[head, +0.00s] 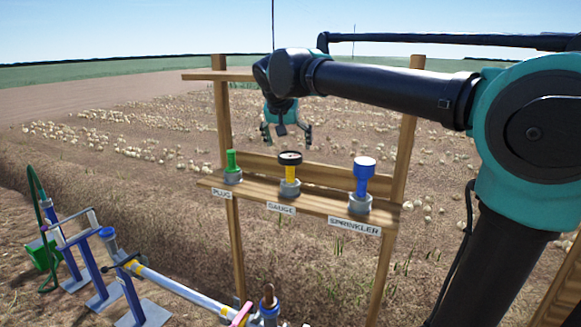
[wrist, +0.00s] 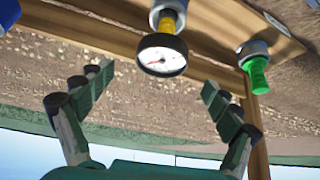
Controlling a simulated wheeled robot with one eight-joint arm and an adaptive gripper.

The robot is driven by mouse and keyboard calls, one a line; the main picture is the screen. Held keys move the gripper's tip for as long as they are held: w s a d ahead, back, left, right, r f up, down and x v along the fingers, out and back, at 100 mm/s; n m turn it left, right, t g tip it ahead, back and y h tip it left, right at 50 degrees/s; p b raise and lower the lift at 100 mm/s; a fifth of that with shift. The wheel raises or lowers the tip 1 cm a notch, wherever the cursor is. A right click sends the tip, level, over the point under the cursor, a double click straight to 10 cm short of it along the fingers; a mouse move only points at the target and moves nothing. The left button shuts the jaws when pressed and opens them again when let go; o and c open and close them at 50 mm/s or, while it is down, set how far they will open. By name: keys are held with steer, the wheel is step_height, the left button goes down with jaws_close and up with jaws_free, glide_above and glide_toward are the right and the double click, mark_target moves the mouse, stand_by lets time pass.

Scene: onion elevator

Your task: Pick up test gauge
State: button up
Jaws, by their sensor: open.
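The test gauge (head: 290,170) has a round black-rimmed dial on a yellow stem. It stands upright in a grey socket on the wooden shelf (head: 320,207), above the label "GAUGE". In the wrist view the gauge (wrist: 161,54) shows its white dial face at upper middle, with its yellow stem and grey socket behind. My gripper (head: 287,140) is open and empty, just above and behind the gauge in the head view. In the wrist view the gripper (wrist: 155,90) has its fingers spread, one left and one right of the dial, with clear gaps on both sides.
A green plug (head: 232,162) stands left of the gauge and a blue sprinkler (head: 363,175) right of it, each in a socket. Wooden posts (head: 224,130) flank the shelf. Blue-legged pipework (head: 115,275) stands at lower left. Onions lie on the field behind.

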mark_target(290, 154)
steer(key=shift+x, duration=3.5)
steer(key=shift+a, duration=0.15)
steer(key=c, duration=1.4)
